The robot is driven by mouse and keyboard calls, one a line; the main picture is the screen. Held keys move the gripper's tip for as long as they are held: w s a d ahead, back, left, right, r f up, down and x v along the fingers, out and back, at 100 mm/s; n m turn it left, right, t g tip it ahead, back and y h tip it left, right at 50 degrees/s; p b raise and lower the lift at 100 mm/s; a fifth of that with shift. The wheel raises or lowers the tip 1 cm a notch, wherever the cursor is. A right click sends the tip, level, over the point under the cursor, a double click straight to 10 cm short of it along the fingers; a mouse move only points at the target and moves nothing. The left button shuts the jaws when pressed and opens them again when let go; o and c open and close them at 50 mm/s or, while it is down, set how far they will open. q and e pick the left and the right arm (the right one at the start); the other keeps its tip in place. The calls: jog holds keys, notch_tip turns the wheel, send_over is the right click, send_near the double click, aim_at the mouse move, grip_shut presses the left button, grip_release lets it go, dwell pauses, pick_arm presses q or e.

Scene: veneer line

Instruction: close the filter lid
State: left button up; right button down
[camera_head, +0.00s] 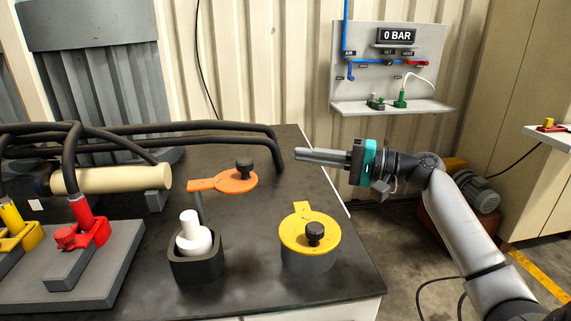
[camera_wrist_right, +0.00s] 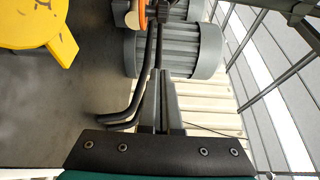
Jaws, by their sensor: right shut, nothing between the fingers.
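An orange lid (camera_head: 224,180) with a black knob is held level on a post behind a black square housing (camera_head: 197,262). The housing is uncovered and a white filter element (camera_head: 193,235) stands up in it. A yellow round lid (camera_head: 309,231) with a black knob sits on a grey cylinder to the right; it also shows in the wrist view (camera_wrist_right: 38,28). My right gripper (camera_head: 301,154) is shut and empty, pointing left, up and to the right of the orange lid and apart from it. My left gripper is not in view.
Black hoses (camera_head: 200,126) run along the back of the dark bench (camera_head: 240,285). A gauge panel (camera_head: 388,60) reading 0 BAR hangs on the wall. The bench between the two lids is clear.

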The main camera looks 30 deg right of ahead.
jog(key=x, duration=1)
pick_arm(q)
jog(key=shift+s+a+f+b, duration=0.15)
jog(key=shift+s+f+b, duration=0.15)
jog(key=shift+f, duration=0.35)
pick_arm(e)
jog(key=s, duration=0.1)
jog(key=s+a, duration=0.1)
jog(key=s, duration=0.2)
jog(key=shift+a+f, duration=0.35)
jog(key=shift+f, duration=0.05)
pick_arm(q)
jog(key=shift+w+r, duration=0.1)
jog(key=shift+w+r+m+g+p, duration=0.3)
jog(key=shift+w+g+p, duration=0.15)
jog(key=shift+p, duration=0.5)
pick_arm(e)
jog(key=shift+s+a+m+t+h, duration=0.15)
jog(key=shift+a+m+t+h, duration=0.1)
jog(key=shift+m+t+h, duration=0.05)
